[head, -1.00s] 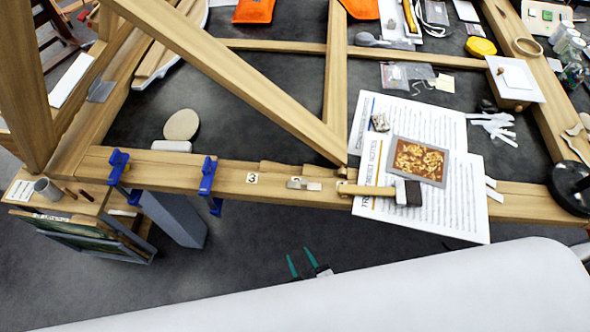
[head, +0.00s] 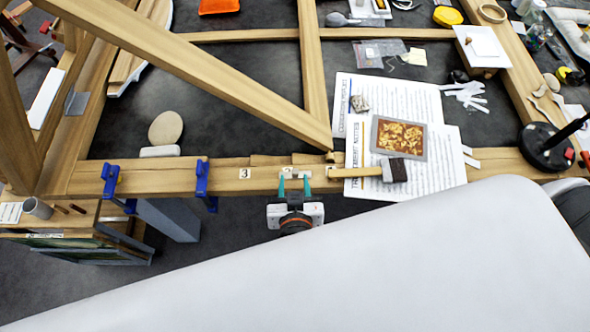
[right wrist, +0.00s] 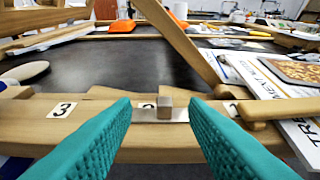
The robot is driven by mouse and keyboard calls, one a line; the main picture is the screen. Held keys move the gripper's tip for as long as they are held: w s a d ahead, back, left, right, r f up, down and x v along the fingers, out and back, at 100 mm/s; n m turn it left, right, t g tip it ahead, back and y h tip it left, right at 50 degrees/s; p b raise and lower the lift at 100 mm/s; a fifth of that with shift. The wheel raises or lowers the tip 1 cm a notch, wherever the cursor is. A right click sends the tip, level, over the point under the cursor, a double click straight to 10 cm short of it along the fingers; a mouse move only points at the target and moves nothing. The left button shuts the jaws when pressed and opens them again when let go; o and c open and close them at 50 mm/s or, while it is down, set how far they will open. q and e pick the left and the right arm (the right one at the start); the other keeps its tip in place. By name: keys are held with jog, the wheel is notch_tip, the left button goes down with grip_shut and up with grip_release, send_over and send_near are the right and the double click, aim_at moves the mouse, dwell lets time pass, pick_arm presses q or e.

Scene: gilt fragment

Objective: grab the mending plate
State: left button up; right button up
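The mending plate (head: 297,172) is a small flat silvery strip lying on the front wooden beam, by a numbered label that it partly covers. My left gripper is not in view.
A wooden-handled brush (head: 372,172) lies right of the plate, across printed sheets (head: 430,178) with a gilt panel (head: 399,138). Blue clamps (head: 202,180) grip the beam at left. A diagonal wooden bar (head: 220,80) rises behind. A large white surface (head: 400,260) fills the foreground.

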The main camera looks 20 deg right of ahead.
aim_at(296, 172)
jog(key=x, duration=0.4)
jog(key=shift+d+p, duration=0.3)
jog(key=shift+p, duration=0.1)
jog(key=shift+w+d+f, duration=0.1)
jog(key=shift+w+f, duration=0.25)
jog(key=shift+w, duration=0.15)
jog(key=shift+s, duration=0.1)
jog(key=shift+c, duration=1.2)
grip_shut()
